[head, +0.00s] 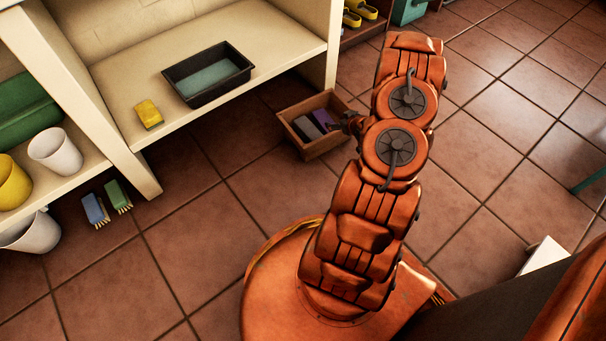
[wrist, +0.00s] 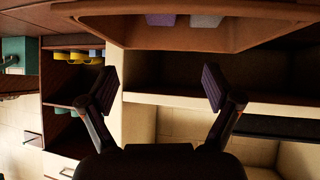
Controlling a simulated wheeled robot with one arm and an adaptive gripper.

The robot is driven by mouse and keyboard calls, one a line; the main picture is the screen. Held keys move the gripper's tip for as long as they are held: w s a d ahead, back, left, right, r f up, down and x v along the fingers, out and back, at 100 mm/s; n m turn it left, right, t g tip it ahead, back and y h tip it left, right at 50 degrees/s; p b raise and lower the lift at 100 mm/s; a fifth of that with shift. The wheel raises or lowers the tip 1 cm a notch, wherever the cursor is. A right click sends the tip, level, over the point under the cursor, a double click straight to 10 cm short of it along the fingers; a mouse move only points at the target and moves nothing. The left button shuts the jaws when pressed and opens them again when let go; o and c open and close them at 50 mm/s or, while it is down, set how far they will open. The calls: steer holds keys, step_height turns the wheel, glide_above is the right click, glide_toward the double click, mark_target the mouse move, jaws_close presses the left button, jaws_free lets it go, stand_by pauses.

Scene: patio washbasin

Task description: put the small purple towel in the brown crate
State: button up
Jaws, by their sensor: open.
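The brown crate (head: 325,147) stands on the tiled floor by the shelf's right post. A small purple thing, which looks like the purple towel (head: 324,118), lies inside it at the right, beside a grey folded thing (head: 306,128). In the wrist view the crate (wrist: 115,30) spans the top, with the purple towel (wrist: 160,19) and the grey thing (wrist: 207,21) partly showing over its edge. My gripper (wrist: 157,82) is open, with nothing between its fingers. In the head view my gripper (head: 352,122) is by the crate's right side, partly hidden by my arm.
A dark basin (head: 208,75) and a yellow sponge (head: 148,113) are on the cream shelf. Blue (head: 95,210) and green (head: 118,196) brushes lie on the floor at left. White and yellow pots stand at far left. The floor in front of the crate is clear.

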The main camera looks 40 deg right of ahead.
steer(key=w+a+r+g, duration=0.2)
steer(key=a+r+g, duration=0.35)
steer(key=r, duration=0.75)
steer(key=s+a+r+g, duration=0.3)
steer(key=s+a+r, duration=0.2)
steer(key=a+r, duration=0.7)
steer(key=s+a+r+g+y, duration=0.1)
steer(key=s+a+r, duration=0.2)
steer(key=s+a, duration=0.5)
steer(key=s+a+r+n+g+y, duration=0.1)
steer(key=s+a+r, duration=0.3)
steer(key=s+a, duration=0.5)
steer(key=s+a+r+n+g+y, duration=0.1)
steer(key=s+a+r+g, duration=0.2)
steer(key=s+a, duration=0.5)
steer(key=shift+s+a+r, duration=0.25)
steer(key=shift+a+r, duration=0.25)
steer(key=shift+r, duration=0.1)
